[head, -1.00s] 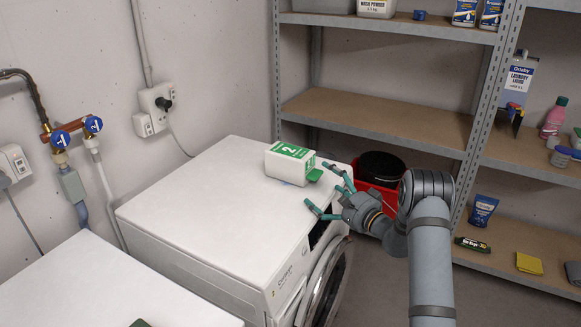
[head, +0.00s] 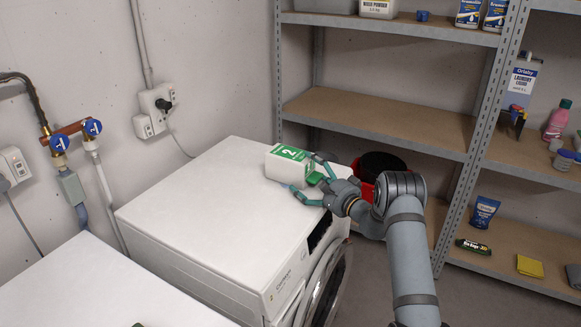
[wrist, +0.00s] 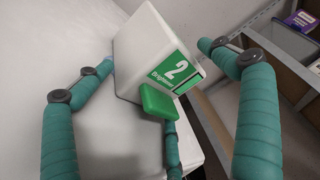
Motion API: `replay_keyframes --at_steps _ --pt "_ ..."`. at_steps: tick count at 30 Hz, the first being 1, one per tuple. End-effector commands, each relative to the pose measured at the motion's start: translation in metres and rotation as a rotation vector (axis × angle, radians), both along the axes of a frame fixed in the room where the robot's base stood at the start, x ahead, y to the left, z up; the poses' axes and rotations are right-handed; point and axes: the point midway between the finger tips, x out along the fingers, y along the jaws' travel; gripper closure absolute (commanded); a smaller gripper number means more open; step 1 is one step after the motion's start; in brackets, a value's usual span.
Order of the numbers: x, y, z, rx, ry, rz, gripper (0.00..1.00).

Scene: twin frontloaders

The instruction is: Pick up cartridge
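The cartridge (head: 284,168) is a white box with a green label marked 2 and a green tab at its near end. It lies on top of the washing machine (head: 222,215), near the back right corner. My gripper (head: 306,176) is open at the tab end of the cartridge. In the wrist view the cartridge (wrist: 158,58) stands between and ahead of the spread teal fingers, with one finger on the left, one on the right and one below, partly behind the green tab. I see no finger clearly closed on it.
A red bucket (head: 357,172) with dark contents stands behind my wrist. A metal shelf unit (head: 375,122) with wooden boards holds bottles and packets at the right. A second white machine (head: 105,285) is at the lower left. The washer top left of the cartridge is clear.

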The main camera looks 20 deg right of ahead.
Motion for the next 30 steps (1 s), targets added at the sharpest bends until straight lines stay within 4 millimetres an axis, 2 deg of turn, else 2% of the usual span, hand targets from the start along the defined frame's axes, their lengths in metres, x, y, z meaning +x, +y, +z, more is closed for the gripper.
replay_keyframes --at_steps 2,30 --pt "-0.0001 0.0 0.0001 0.0 0.0 0.0 0.12" --pt "-0.0001 0.0002 -0.0002 -0.002 0.0 0.0 0.67"
